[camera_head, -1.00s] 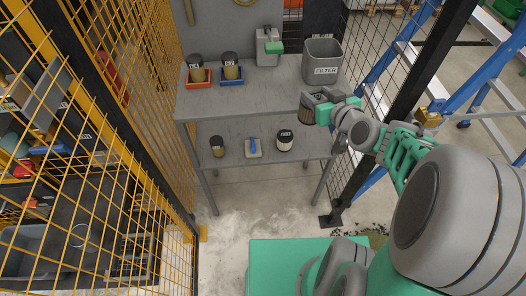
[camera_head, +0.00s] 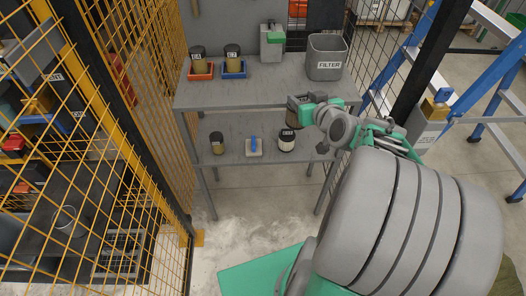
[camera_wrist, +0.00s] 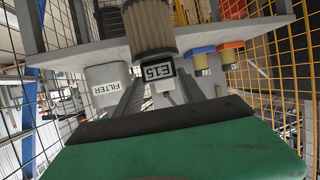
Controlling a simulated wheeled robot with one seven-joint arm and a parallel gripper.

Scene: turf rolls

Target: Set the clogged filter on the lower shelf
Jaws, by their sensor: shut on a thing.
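My gripper (camera_head: 303,100) is shut on a brown pleated filter (camera_head: 293,117) with a dark end, at the right end of the grey shelf unit. In the head view they appear between the upper and lower levels, over the right part of the lower shelf (camera_head: 233,152). Whether the filter touches anything is not clear. The lower shelf holds a dark-topped jar (camera_head: 217,143), a blue-handled tool (camera_head: 254,146) and a pale dark-lidded can (camera_head: 286,141) close to the filter.
The upper shelf (camera_head: 270,88) carries two labelled jars in a red tray (camera_head: 201,72) and a blue tray (camera_head: 234,70), a grey-green device (camera_head: 272,43) and a grey FILTER bin (camera_head: 325,62). Yellow mesh (camera_head: 130,130) stands left; a blue ladder (camera_head: 490,95) stands right.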

